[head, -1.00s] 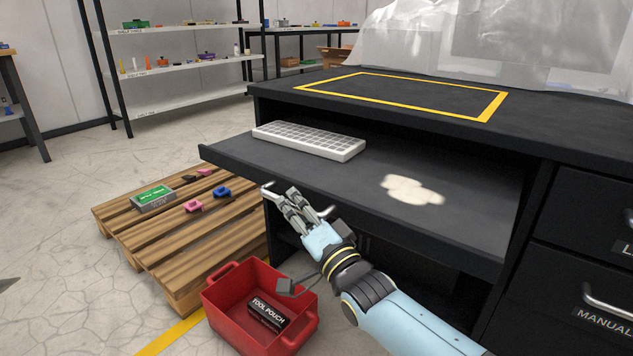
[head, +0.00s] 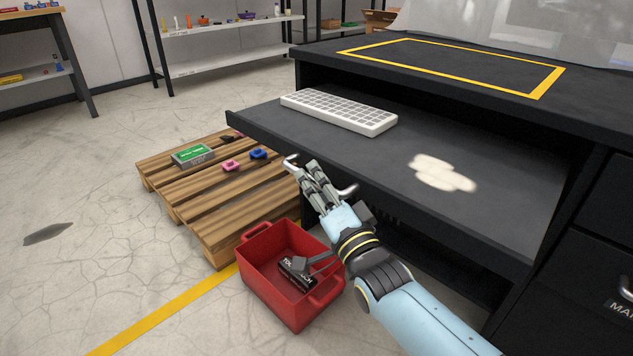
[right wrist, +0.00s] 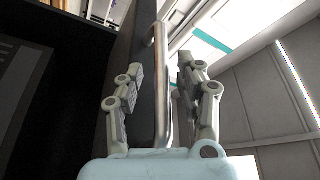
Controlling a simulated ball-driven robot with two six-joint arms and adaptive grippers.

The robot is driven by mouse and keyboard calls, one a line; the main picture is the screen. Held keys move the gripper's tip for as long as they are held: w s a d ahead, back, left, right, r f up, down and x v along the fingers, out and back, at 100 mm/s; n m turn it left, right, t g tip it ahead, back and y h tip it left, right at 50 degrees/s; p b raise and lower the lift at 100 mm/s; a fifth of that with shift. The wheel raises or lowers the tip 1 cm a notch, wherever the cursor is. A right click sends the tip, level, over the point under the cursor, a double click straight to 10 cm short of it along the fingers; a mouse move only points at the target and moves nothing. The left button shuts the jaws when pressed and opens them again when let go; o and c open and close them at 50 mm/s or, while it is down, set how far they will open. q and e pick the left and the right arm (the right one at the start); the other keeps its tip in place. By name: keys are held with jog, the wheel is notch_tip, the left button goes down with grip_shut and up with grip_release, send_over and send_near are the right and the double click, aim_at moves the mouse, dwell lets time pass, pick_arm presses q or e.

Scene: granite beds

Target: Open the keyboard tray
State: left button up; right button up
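The keyboard tray (head: 480,218) is a black shelf sticking out from under the black desk (head: 440,65). A white keyboard (head: 338,111) lies on it. Its metal bar handle (right wrist: 162,95) is on the front edge; in the head view its ends show on both sides of my fingers. My right gripper (head: 306,164) is at this handle. In the right wrist view (right wrist: 162,68) its fingers stand on either side of the bar, with gaps visible, so it is open around the handle. My left gripper is out of view.
A red bin (head: 270,298) with a dark tool pouch stands on the floor below the tray. A wooden pallet (head: 225,210) with a green-topped box (head: 193,155) and small parts lies to the left. Drawers (head: 585,265) are at the right.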

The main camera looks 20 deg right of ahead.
jog(key=v, duration=1.2)
dwell(0.3)
jog(key=s+d+f+n+g+h, duration=0.1)
jog(key=s+d+f+n+g, duration=0.3)
jog(key=s+f+g, duration=0.65)
jog(key=s+d+f+n+g+h, duration=0.1)
jog(key=s+d+f+n+g, duration=0.35)
jog(key=s+f, duration=1.05)
pick_arm(q)
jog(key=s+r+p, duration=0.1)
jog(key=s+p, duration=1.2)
jog(key=p, duration=0.1)
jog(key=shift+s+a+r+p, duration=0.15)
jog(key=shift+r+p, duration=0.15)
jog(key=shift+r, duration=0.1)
pick_arm(e)
jog(key=s+d+n+g, duration=0.1)
jog(key=s+n+g, duration=0.2)
jog(key=s, duration=1.6)
jog(key=shift+s+f+g, duration=0.15)
jog(key=shift+f+g, duration=0.15)
jog(key=shift+g, duration=0.7)
